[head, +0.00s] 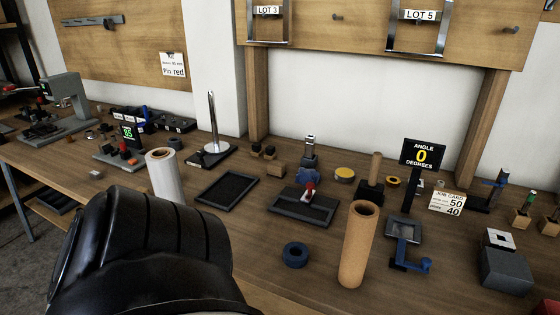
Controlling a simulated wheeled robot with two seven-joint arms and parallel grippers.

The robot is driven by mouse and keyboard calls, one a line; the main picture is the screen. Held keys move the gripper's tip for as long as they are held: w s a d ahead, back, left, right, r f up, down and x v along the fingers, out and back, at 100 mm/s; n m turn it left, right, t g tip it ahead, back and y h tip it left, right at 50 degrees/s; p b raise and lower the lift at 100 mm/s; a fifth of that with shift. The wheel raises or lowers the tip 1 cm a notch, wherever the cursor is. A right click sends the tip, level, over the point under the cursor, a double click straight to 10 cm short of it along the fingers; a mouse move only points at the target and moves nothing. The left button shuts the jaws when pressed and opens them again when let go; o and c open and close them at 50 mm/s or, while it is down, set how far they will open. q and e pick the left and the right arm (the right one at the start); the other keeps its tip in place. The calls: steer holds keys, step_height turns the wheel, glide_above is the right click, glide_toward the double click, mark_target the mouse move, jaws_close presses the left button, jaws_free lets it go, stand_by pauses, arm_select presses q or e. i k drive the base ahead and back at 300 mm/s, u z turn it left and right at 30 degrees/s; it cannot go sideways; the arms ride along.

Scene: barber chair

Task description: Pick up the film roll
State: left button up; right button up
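A pale, whitish roll (166,181), which looks like the film roll, stands upright near the front edge of the wooden bench, left of centre. Its brown core shows at the top, and its lower end is hidden behind a large black padded shape. A brown, paper-coloured roll (357,250) stands upright farther right at the front of the bench. Neither of my grippers is in the head view.
The black padded shape (140,250), perhaps a chair back, fills the lower left foreground. A metal spindle on a dark base (207,157), an empty black tray (227,187) and a blue ring (295,255) are on the bench (225,225). An angle display (422,155) stands behind the brown roll.

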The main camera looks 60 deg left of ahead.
mark_target(162, 163)
steer(key=z, duration=1)
steer(key=k, duration=1.7)
steer(key=u, duration=0.7)
